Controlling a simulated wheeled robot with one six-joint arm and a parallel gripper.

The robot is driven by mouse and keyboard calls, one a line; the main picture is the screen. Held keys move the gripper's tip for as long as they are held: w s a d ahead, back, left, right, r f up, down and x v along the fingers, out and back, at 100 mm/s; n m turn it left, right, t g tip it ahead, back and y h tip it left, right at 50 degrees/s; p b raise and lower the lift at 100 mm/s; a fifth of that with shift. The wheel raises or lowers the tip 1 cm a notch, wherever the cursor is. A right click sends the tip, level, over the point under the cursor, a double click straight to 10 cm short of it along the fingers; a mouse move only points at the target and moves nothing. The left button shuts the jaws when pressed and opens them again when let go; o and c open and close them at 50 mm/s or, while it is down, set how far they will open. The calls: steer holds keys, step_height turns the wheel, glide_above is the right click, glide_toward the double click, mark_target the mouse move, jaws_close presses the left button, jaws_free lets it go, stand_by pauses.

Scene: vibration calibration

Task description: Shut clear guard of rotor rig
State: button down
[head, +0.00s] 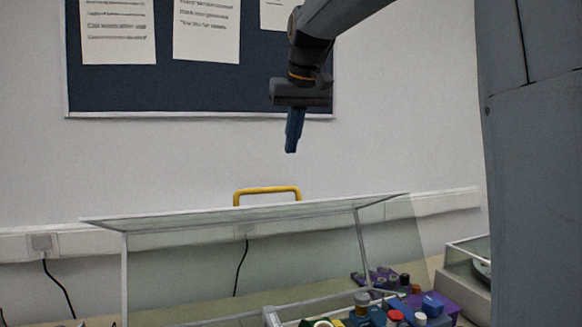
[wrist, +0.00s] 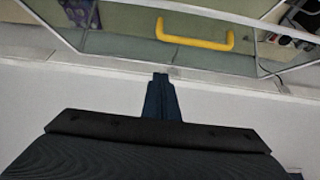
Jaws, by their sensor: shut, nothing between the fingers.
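The clear guard (head: 185,231) of the rotor rig stands raised in the head view, its framed clear panels tilted up. A yellow handle (head: 267,191) sticks up at its upper edge. The handle also shows in the wrist view (wrist: 194,41), beyond my fingertips. My gripper (head: 291,151) hangs above the handle, pointing down, apart from it. In the wrist view my gripper (wrist: 160,78) is shut and empty, with its fingers together. The rotor itself cannot be made out; the lower part of the rig is outside the head view.
A tray (head: 300,309) with several coloured caps and blocks stands at the bottom right, with a purple box (head: 440,304) beside it. Another clear-lidded case (head: 466,258) is at the far right. Cables hang from the wall trunking (head: 75,240) behind. The air around my gripper is clear.

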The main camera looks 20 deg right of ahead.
mark_target(292, 187)
steer(key=p+x, duration=0.2)
steer(key=x, duration=0.7)
steer(key=shift+s+f, duration=0.15)
steer(key=shift+f, duration=0.05)
steer(key=s+p, duration=0.1)
steer(key=s, duration=0.1)
steer(key=shift+s, duration=0.25)
steer(key=shift+s+f, duration=0.25)
steer(key=shift+s, duration=0.3)
